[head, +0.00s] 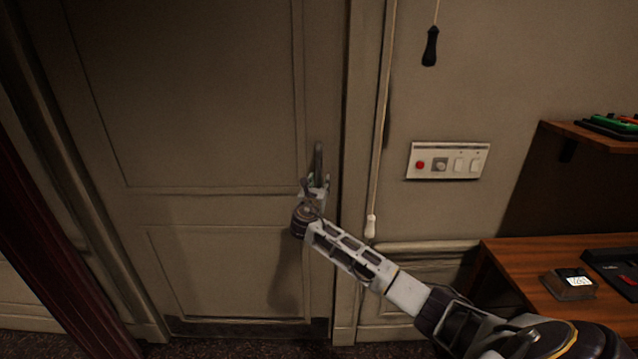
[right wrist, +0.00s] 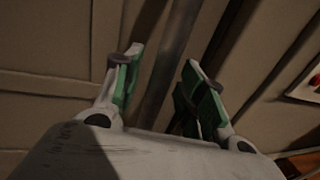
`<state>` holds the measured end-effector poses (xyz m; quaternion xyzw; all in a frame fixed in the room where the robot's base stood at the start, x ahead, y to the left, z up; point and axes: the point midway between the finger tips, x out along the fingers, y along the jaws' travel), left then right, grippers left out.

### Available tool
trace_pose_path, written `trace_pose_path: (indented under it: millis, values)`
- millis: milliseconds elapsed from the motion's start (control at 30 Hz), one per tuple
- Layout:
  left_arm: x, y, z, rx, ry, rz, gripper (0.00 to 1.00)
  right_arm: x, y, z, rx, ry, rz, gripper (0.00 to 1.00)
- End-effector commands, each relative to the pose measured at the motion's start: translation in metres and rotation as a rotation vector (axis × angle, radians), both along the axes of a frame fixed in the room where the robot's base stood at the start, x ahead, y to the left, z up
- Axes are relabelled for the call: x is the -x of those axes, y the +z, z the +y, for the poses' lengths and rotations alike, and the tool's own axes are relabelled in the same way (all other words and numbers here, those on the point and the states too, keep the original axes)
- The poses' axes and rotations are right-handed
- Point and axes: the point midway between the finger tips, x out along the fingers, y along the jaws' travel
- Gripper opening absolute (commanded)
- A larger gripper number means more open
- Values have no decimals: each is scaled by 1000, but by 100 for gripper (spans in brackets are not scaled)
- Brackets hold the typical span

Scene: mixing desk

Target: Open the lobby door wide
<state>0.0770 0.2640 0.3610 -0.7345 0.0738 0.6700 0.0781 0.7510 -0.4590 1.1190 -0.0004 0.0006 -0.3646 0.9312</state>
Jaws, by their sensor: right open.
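The lobby door (head: 200,95) is a beige panelled door in the head view, and it looks closed in its frame. Its upright metal handle (head: 318,160) is near the door's right edge. My right gripper (head: 315,186) is at the lower part of the handle. In the right wrist view, the green-padded fingers of my right gripper (right wrist: 160,85) are open, with the grey metal handle bar (right wrist: 173,60) showing between them. I cannot tell whether a finger touches the bar. My left gripper is not in view.
A switch panel (head: 447,161) with a red button is on the wall right of the door. A pull cord (head: 371,225) hangs beside the door frame. A wooden desk (head: 515,262) and a shelf (head: 590,137) stand at the right. A dark red drape or post (head: 50,240) is at the left.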

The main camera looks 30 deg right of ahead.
Motion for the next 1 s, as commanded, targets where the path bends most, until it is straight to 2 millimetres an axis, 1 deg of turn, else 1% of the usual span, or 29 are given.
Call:
trace_pose_path:
  millis: [200,467,567,800,1000]
  values:
    - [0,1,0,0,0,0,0,-5,1,-5,-1,0,-1,41]
    - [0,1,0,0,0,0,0,-5,0,-5,-1,0,-1,41]
    - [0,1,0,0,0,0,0,-5,0,-5,-1,0,-1,30]
    - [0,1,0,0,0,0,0,-5,0,-5,-1,0,-1,0]
    - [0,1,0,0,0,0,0,-5,0,-5,0,0,0,0]
